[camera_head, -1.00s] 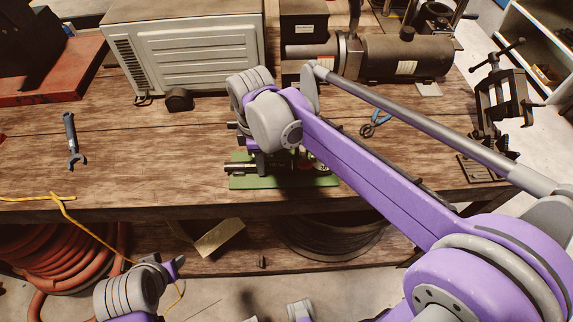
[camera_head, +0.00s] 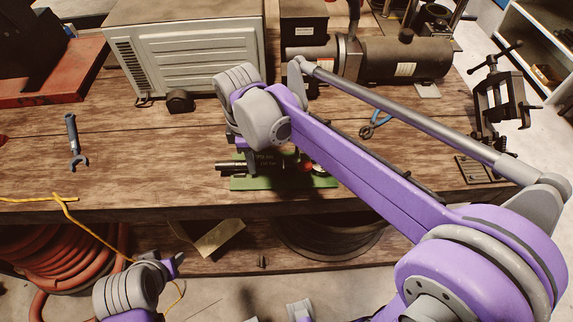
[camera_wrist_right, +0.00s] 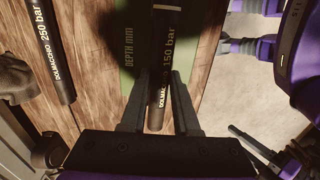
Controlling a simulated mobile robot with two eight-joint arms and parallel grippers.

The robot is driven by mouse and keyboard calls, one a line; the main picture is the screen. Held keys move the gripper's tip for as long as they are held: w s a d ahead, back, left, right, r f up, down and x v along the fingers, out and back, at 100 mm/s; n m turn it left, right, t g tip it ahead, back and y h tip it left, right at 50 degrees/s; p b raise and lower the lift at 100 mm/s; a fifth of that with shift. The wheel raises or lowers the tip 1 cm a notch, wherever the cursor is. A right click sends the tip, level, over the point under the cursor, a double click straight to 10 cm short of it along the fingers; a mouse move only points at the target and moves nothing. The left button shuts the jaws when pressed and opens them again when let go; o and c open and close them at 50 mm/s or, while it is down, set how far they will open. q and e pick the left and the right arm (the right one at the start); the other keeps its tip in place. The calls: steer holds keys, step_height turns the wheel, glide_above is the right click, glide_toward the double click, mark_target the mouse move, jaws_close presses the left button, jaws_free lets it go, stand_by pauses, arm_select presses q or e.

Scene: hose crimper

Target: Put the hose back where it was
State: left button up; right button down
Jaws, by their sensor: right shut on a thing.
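My right gripper (camera_wrist_right: 158,95) is shut on a black hose (camera_wrist_right: 168,45) marked "DOLMACCHIO 150 bar" in the right wrist view. The hose runs between the two fingers, over the green base plate. In the head view my right wrist covers most of the gripper, and a dark hose end (camera_head: 230,168) shows at the left of the green crimper (camera_head: 282,172). A second black hose (camera_wrist_right: 56,50), marked "250 bar", lies apart on the wood in the wrist view.
A grey cabinet (camera_head: 185,45) and a dark motor or pump (camera_head: 405,57) stand at the back of the wooden bench (camera_head: 125,160). A wrench (camera_head: 73,143) lies at the left, blue-handled pliers (camera_head: 375,124) behind my right arm. A black vise-like tool (camera_head: 500,100) stands at the right.

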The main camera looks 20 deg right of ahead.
arm_select(q)
steer(key=shift+w+r+p, duration=0.3)
steer(key=shift+r+p, duration=0.15)
steer(key=shift+r, duration=0.25)
steer(key=shift+w+r+p, duration=0.25)
steer(key=shift+r+p, duration=0.25)
steer(key=shift+r, duration=0.25)
steer(key=shift+w+r+p, duration=0.3)
steer(key=shift+r+p, duration=0.15)
steer(key=shift+r, duration=0.25)
arm_select(e)
steer(key=shift+r, duration=2.8)
